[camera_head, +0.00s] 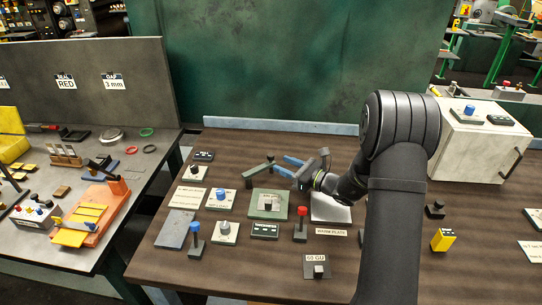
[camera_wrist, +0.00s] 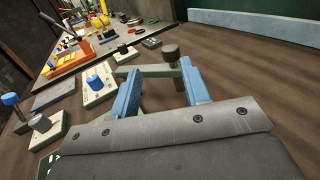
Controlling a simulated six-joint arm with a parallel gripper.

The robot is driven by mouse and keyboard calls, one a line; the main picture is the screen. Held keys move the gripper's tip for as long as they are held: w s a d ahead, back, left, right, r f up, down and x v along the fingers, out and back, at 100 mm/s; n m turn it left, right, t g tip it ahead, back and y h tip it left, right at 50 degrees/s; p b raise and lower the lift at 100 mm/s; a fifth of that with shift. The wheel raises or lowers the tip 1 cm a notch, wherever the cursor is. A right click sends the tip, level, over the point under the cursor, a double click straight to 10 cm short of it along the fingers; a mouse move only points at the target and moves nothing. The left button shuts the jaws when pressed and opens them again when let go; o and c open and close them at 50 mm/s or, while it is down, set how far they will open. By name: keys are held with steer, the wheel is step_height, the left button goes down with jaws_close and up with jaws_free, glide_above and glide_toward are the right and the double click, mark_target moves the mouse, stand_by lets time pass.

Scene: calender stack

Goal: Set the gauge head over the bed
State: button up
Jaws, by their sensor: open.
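A grey-green bar with a dark knob at its far end, likely the gauge head (camera_head: 257,169), stands toward the back of the brown table.
A white box (camera_head: 470,150) stands at the right. A blue rail (camera_head: 270,125) edges the table's back.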

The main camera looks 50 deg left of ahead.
mark_target(271, 155)
steer(key=shift+w+m+t, duration=0.3)
steer(key=shift+w, duration=0.25)
steer(key=shift+a, duration=0.3)
steer(key=x, duration=0.7)
steer(key=shift+r, duration=0.1)
steer(key=shift+d, duration=0.15)
jaws_close()
